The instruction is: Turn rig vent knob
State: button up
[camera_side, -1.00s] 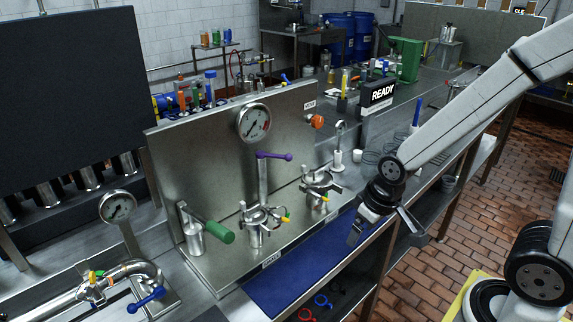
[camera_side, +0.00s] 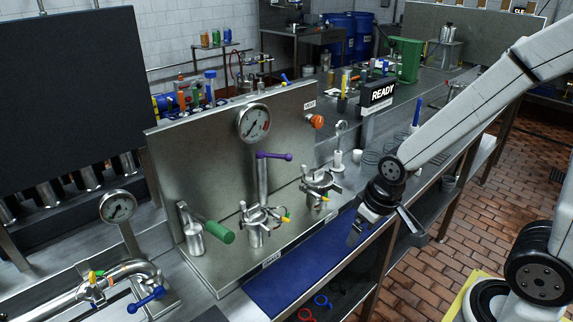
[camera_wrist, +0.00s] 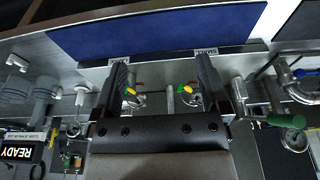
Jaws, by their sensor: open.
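The steel rig has an upright back panel (camera_side: 175,165) with an orange-red round knob (camera_side: 316,121) at its right end, beside a small white label too small to read. I take this to be the vent knob. My gripper (camera_side: 357,232) hangs to the right of the rig, above the blue mat's right end, and is well apart from the knob. In the wrist view my gripper (camera_wrist: 163,72) has its two fingers wide apart with nothing held between them. I cannot make out the knob in the wrist view.
A gauge (camera_side: 253,123), a purple-handled valve (camera_side: 274,156), a green-handled valve (camera_side: 219,232) and clamped fittings (camera_side: 321,187) stand on the rig. The blue mat (camera_side: 285,285) is bare. A READY sign (camera_side: 378,94) stands behind on the bench.

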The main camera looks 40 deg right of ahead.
dwell(0.4)
jog(key=n+t+h, duration=0.1)
jog(key=n+t, duration=0.6)
jog(key=t, duration=0.4)
send_near(320, 123)
jog(key=a+f, duration=0.5)
jog(key=shift+w+a+f, duration=0.1)
jog(key=shift+a+f, duration=0.05)
jog(key=shift+a, duration=0.05)
jog(key=w+d+r+n+t+y, duration=0.1)
jog(key=w+d+n+t, duration=0.1)
jog(key=d, duration=0.4)
jog(key=shift+r+n+t, duration=0.25)
jog(key=shift+n+t, duration=0.55)
jog(key=shift+t, duration=0.4)
jog(key=shift+w, duration=0.2)
jog(key=shift+w, duration=3.8)
